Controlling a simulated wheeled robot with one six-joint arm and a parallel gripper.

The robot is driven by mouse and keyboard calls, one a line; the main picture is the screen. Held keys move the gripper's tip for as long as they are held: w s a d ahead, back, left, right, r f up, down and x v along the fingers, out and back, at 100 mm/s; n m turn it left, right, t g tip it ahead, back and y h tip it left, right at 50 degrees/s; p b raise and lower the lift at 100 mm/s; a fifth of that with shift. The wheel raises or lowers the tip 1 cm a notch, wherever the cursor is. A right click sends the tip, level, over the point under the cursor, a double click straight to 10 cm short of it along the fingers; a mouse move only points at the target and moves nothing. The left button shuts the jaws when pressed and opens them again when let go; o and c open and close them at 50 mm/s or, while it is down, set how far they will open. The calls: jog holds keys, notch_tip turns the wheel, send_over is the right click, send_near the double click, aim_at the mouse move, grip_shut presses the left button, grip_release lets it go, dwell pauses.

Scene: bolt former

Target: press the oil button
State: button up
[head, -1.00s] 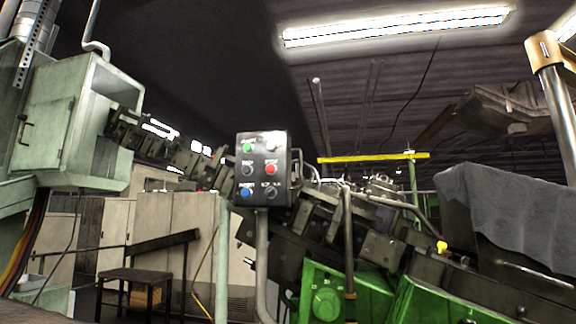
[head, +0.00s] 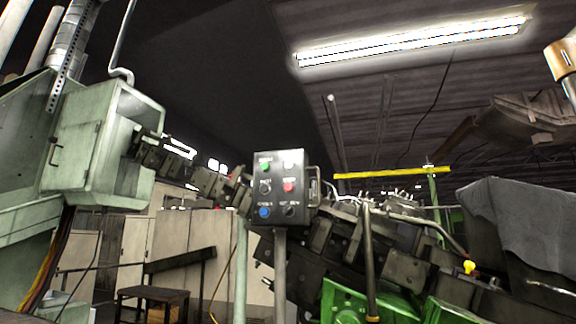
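A dark control box (head: 278,190) stands on a grey post in the middle of the head view. Its face carries a green button (head: 265,167), a white button (head: 290,165), a red button (head: 289,187), a blue button (head: 264,211) and dark knobs (head: 265,187). Small labels sit above the buttons, too small to read, so I cannot tell which one is the oil button. My gripper is not in this view.
Behind the box runs a dark machine with green parts (head: 345,303). A pale green cabinet (head: 75,150) stands at left. A small dark table (head: 152,296) is at lower left. A grey cloth (head: 520,220) drapes at right, near a yellow bar (head: 390,174).

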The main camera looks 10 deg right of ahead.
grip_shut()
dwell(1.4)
